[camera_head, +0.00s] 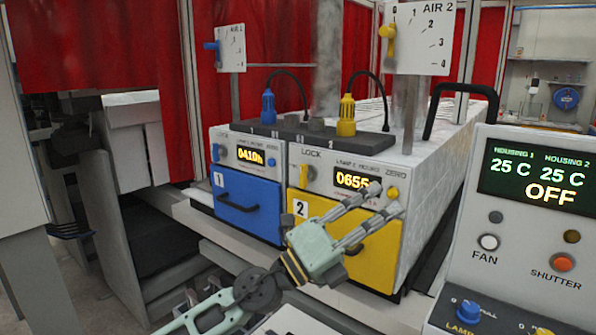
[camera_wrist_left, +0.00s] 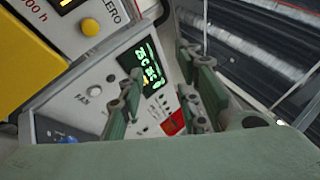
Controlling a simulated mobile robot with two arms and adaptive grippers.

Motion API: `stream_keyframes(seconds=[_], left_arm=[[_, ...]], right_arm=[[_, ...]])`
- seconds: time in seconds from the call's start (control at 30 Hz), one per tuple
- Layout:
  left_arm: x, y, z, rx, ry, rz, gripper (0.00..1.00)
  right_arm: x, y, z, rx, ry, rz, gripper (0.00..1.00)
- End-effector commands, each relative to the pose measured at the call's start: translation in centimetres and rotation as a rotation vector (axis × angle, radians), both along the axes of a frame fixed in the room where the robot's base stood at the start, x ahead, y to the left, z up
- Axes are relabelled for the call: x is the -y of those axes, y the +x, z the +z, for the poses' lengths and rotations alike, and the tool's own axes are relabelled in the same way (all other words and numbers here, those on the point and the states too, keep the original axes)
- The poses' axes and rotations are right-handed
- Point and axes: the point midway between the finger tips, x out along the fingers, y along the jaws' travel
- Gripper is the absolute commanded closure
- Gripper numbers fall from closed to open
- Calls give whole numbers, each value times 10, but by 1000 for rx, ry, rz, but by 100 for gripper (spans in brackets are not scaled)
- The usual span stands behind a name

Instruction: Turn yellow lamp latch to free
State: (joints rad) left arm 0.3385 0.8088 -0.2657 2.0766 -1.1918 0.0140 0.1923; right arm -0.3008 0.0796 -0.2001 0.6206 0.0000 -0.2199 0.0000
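The yellow lamp latch (camera_head: 303,176) is a small yellow piece under the LOCK label, at the upper left of housing 2's front. It appears upright, but its exact setting is too small to read. My left gripper (camera_head: 387,198) is open and empty, in front of housing 2 with its fingers pointing right and up near the yellow ZERO button (camera_head: 393,192). It is well to the right of the latch. The left wrist view shows the open fingers (camera_wrist_left: 160,95) and the ZERO button (camera_wrist_left: 90,27), not the latch. My right gripper is in neither view.
The yellow drawer (camera_head: 380,252) is behind my left gripper, with the blue drawer (camera_head: 247,205) to its left. The control panel (camera_head: 535,215) stands at the right, reading OFF. Yellow plug (camera_head: 346,115) and blue plug (camera_head: 268,106) rise above the housings.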

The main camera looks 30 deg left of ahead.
Motion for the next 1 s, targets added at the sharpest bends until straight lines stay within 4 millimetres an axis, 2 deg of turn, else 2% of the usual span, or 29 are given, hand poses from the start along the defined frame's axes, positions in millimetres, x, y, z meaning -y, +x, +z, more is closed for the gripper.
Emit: stream_keyframes(seconds=[0.03,0.07,0.17,0.27,0.3,0.4,0.5,0.53,0.6,0.67,1.0], left_arm=[[3,5,9,50,187,-6,69],[3,8,9,67,301,-6,69],[-22,26,3,68,670,44,69],[-81,44,1,-3,982,157,69],[-109,48,3,-45,1081,211,69],[-177,50,13,-160,1257,343,69],[-223,45,22,-247,1346,432,69],[-231,44,23,-265,1361,449,69],[-243,43,25,-291,1382,472,69],[-246,45,25,-301,1386,479,69],[-241,92,7,-301,1385,475,69]], right_arm=[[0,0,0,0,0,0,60],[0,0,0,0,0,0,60],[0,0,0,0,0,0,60],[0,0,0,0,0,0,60],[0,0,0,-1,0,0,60],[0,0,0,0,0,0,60],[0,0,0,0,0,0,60],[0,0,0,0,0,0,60],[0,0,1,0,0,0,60],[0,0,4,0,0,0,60],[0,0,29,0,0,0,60]])
